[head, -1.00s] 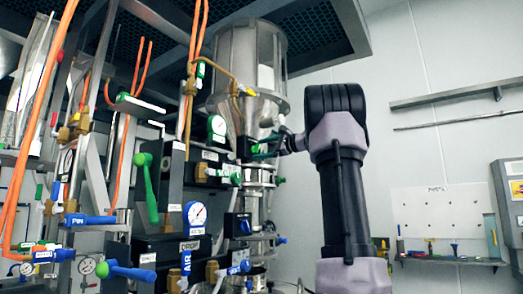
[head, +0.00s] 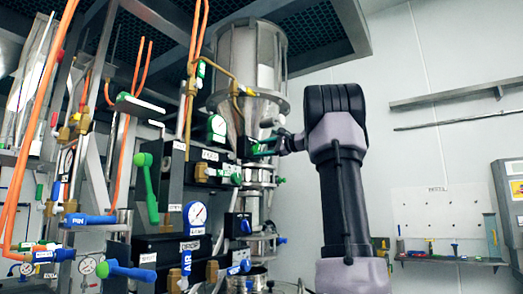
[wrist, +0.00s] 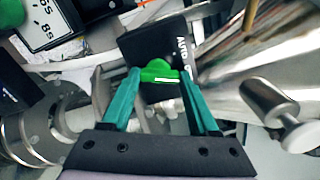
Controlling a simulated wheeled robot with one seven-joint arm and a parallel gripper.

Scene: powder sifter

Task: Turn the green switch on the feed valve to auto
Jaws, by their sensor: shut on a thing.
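The green switch (wrist: 160,73) sits on a black valve block (wrist: 158,42) marked "Auto" in the wrist view. A white line runs along the switch, lying nearly level in that picture. My gripper (wrist: 160,77) has its teal fingers on either side of the switch and is shut on it. The switch itself is too small and covered to make out there.
A metal cylinder (wrist: 268,98) with a rounded end stands right of my gripper in the wrist view. Pipes, gauges and a green-handled lever (head: 149,185) crowd the left of the head view.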

